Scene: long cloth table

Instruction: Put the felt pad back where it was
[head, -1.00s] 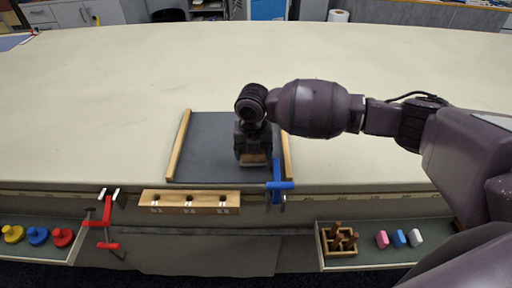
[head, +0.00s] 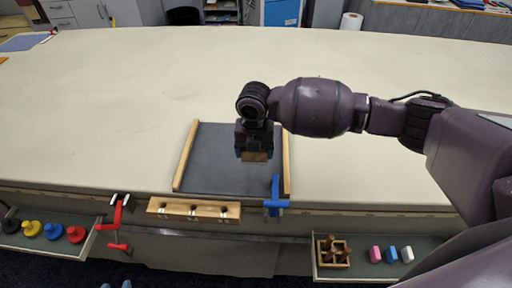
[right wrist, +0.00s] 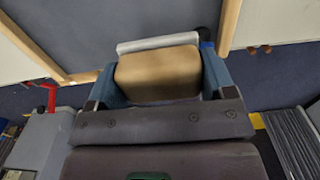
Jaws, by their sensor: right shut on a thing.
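My right gripper (head: 254,148) is shut on a tan block with a pale grey layer along one side, which I take to be the felt pad (head: 254,157). In the right wrist view the block (right wrist: 158,75) sits between the two blue-grey fingers (right wrist: 160,88), its grey strip facing away from the palm. The gripper is over the dark grey board (head: 215,165) with wooden side rails, near its right side. The block looks raised above the board, but the gap is hard to judge. My left gripper is not in view.
A blue clamp (head: 276,205) stands at the board's near right corner. A wooden holder (head: 193,209) and red clamp (head: 117,220) are on the front edge. A left tray holds coloured knobbed discs (head: 53,231); a right tray holds a peg box (head: 333,252) and small blocks (head: 391,255).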

